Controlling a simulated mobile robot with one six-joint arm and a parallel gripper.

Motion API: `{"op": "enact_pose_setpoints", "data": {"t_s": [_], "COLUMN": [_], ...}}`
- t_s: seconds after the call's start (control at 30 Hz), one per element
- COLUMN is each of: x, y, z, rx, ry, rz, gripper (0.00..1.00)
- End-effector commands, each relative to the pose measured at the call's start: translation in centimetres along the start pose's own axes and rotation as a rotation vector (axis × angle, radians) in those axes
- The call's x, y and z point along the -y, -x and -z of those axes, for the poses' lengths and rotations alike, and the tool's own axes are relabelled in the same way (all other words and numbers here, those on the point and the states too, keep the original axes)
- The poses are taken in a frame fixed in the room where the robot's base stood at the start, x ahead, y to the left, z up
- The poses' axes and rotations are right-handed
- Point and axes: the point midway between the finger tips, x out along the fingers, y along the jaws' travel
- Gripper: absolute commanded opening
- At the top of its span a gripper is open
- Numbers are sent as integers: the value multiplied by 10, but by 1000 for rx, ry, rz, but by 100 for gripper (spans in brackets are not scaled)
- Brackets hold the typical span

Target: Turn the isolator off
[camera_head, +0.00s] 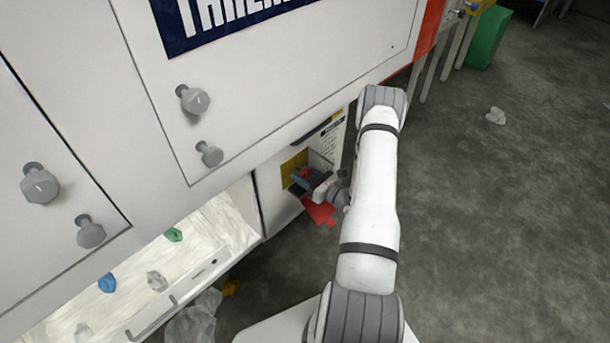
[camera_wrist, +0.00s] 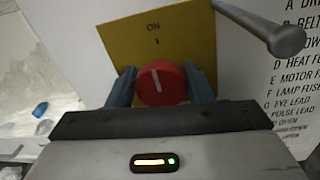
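The isolator is a red round knob (camera_wrist: 163,90) on a yellow plate (camera_wrist: 187,30) marked ON, low on the cabinet's side. The knob's white mark stands nearly upright, toward the ON label. My gripper (camera_wrist: 161,86) has one blue-grey finger on each side of the knob, close against it with no clear gap. In the head view my gripper (camera_head: 309,182) is at the yellow plate (camera_head: 292,163) and hides most of the knob.
A grey peg-like handle (camera_wrist: 285,38) sticks out right of the plate, near the gripper. A printed list (camera_wrist: 300,80) is beside it. A red flat piece (camera_head: 321,213) shows below the gripper. Grey knobs (camera_head: 193,99) stick out of the cabinet front. Open floor (camera_head: 500,220) lies to the right.

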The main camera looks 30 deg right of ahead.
Motion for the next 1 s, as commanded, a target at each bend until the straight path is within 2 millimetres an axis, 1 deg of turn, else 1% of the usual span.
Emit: {"op": "enact_pose_setpoints", "data": {"t_s": [0.03, 0.2, 0.3, 0.47, 0.67, 0.87, 1.0], "x": [0, 0, 0, 0, 0, -1, -1], "y": [0, 0, 2, 2, 2, 2, 1], "z": [0, 0, 0, 0, 1, 1, 2], "rx": [0, 0, 0, -1, -7, -18, -30], "ry": [0, -1, -2, 8, 70, 205, 332], "rz": [0, 0, 5, 1, 1, 3, 4], "gripper": [42, 28, 22, 22, 22, 22, 22]}}
